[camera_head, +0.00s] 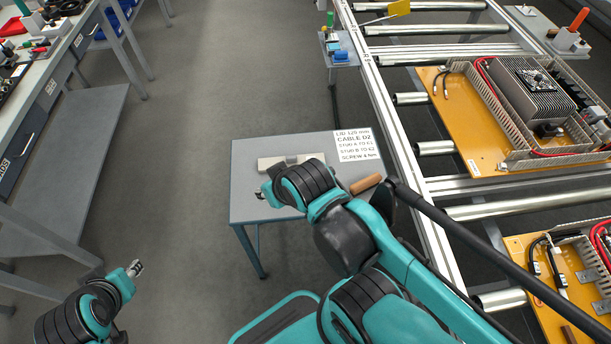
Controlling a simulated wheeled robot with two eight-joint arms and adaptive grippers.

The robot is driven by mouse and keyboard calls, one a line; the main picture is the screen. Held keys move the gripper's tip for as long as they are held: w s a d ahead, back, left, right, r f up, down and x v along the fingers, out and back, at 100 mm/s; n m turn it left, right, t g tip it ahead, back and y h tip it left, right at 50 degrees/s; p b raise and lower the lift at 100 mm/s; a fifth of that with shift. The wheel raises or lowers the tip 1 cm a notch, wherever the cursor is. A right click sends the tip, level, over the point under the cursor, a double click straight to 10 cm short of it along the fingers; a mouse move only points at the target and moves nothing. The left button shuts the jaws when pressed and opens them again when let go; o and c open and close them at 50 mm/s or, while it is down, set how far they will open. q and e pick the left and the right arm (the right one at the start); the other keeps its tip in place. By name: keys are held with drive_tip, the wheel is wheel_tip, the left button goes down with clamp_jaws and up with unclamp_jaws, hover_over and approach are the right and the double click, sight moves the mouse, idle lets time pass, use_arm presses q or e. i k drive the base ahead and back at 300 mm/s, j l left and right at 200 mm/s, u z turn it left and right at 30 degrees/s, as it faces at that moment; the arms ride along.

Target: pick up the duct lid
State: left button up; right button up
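A pale beige bar that looks like the duct lid (272,163) lies near the far side of a small grey table (246,205). My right arm reaches over the table from the lower right and hides part of the tabletop. My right gripper (261,196) is over the table's left part, on the near side of the lid and apart from it in the picture. Its fingers are too small to tell open from shut. My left gripper (135,268) is over the floor at the lower left, far from the table, with nothing visible in it.
A printed card (357,145) and a wooden handle (366,184) lie on the table's right side. A metal roller conveyor (388,135) with orange panels (470,130) runs along the right. A workbench (45,75) stands at the left. The floor between is clear.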

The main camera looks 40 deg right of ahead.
sight(263, 163)
drive_tip(key=k+z, duration=0.15)
drive_tip(key=z, duration=1.3)
drive_tip(key=j, duration=0.7)
drive_tip(key=k+j+z, duration=0.1)
drive_tip(key=j, duration=0.6)
drive_tip(key=j+z, duration=0.1)
drive_tip(key=j, duration=0.55)
drive_tip(key=k, duration=0.05)
